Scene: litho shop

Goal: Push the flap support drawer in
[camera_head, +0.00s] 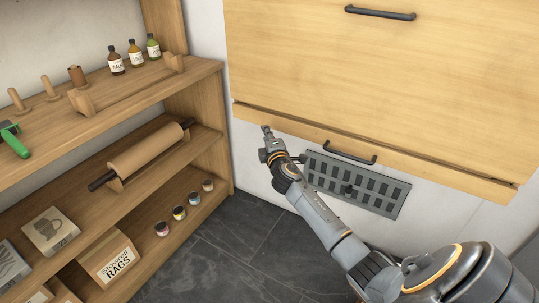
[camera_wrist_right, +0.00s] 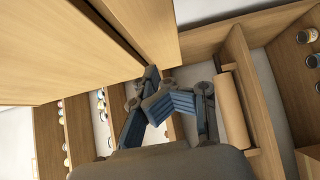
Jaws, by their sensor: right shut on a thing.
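The flap support drawer (camera_head: 305,129) is the narrow wooden strip under the big wooden flap (camera_head: 370,75). It has a dark bar handle (camera_head: 350,152). My right gripper (camera_head: 266,131) is at the drawer's lower left part, away from the handle. In the right wrist view, its blue-padded fingers (camera_wrist_right: 153,88) meet the corner of a narrow wooden panel (camera_wrist_right: 150,30), which looks like the drawer. The gripper is shut on this edge; the exact contact is partly hidden. My left gripper is out of view.
A wooden shelf unit (camera_head: 208,72) with bottles, a paper roll (camera_head: 147,151), small jars and a rags box (camera_head: 108,258) stands close on the left. A grey vent grille (camera_head: 357,185) is on the wall below the drawer. The dark tiled floor (camera_head: 235,240) is clear.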

